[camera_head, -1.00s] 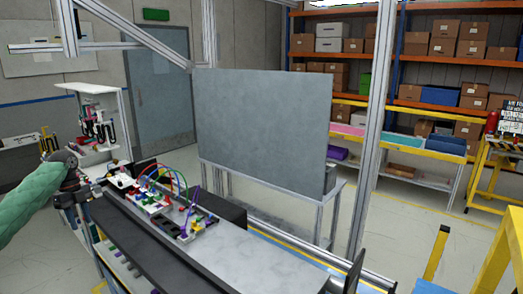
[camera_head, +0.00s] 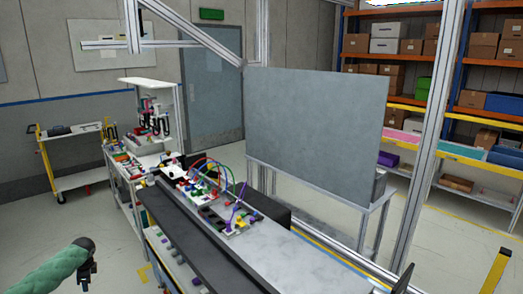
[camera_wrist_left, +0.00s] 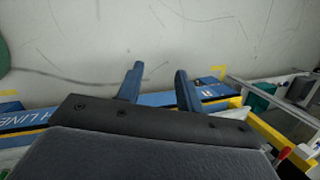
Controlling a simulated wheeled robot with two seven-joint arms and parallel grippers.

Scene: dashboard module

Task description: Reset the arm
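My left arm comes in at the lower left of the head view in a green sleeve, with the left gripper (camera_head: 88,268) at its end. It is over the floor, to the left of the workbench and apart from it. In the left wrist view the two fingers (camera_wrist_left: 158,85) stand apart with nothing between them, so the gripper is open and empty. My right gripper is in neither view.
The dashboard module (camera_head: 215,200) with coloured wires and connectors lies on the workbench (camera_head: 285,260). A grey panel (camera_head: 315,135) stands behind it. A yellow-framed cart (camera_head: 75,160) stands at the left. Floor (camera_head: 60,220) left of the bench is clear.

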